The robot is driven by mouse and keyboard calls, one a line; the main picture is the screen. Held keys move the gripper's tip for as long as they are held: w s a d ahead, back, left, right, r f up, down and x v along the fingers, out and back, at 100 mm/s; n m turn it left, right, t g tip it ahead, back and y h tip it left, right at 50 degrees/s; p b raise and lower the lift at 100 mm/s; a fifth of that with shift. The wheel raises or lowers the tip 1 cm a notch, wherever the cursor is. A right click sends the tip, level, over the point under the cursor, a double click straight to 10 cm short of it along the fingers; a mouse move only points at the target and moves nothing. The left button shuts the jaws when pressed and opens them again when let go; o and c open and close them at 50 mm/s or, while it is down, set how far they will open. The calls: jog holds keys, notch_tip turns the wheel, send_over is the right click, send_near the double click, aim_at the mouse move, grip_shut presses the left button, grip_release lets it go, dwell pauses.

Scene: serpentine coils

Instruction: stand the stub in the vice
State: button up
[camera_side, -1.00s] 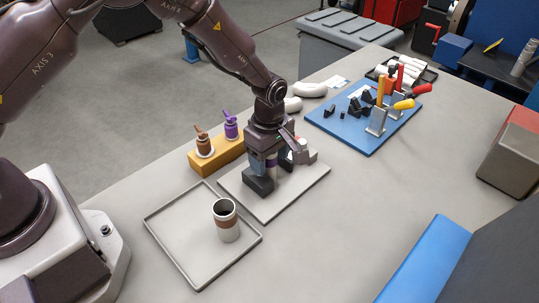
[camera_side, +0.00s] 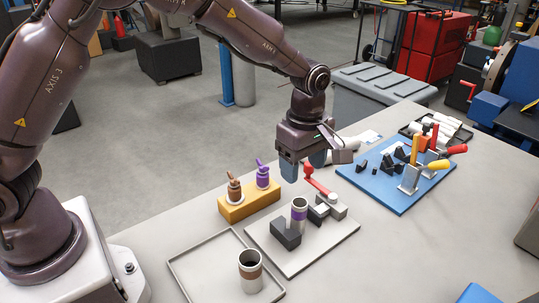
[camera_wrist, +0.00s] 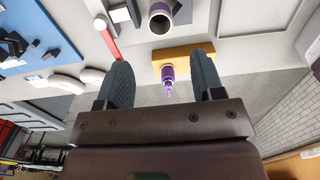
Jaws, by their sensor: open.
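A grey stub with a purple band (camera_side: 299,215) stands upright in the vice, between its dark jaw block (camera_side: 285,234) and its grey jaw (camera_side: 319,213). Whether both jaws touch it I cannot tell. A second, larger stub with a brown band (camera_side: 250,272) stands upright in the shallow tray (camera_side: 190,276). My gripper (camera_side: 304,172) is open and empty above the vice, clear of the purple-banded stub. In the wrist view, the stub's open end (camera_wrist: 160,20) shows beyond the fingers (camera_wrist: 165,80), and the vice is partly out of frame.
The vice has a red handle (camera_side: 317,182) close to my fingers and sits on a pale plate (camera_side: 330,241). A yellow block (camera_side: 248,205) holds a brown and a purple bottle.

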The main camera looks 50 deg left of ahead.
jog(key=s+a+r+m+t+h, duration=0.1)
jog(key=s+a+r+m+t, duration=0.1)
jog(key=s+a+r+m, duration=0.4)
jog(key=s+a+r+m+t, duration=0.2)
jog(key=s+r+m, duration=0.4)
jog(key=s+r, duration=0.4)
jog(key=s+a+r+m+t+y, duration=0.1)
jog(key=s+a+m, duration=0.1)
jog(key=s+m, duration=0.4)
jog(key=shift+s+t, duration=0.3)
jog(key=shift+s, duration=0.8)
jog(key=shift+r, duration=0.15)
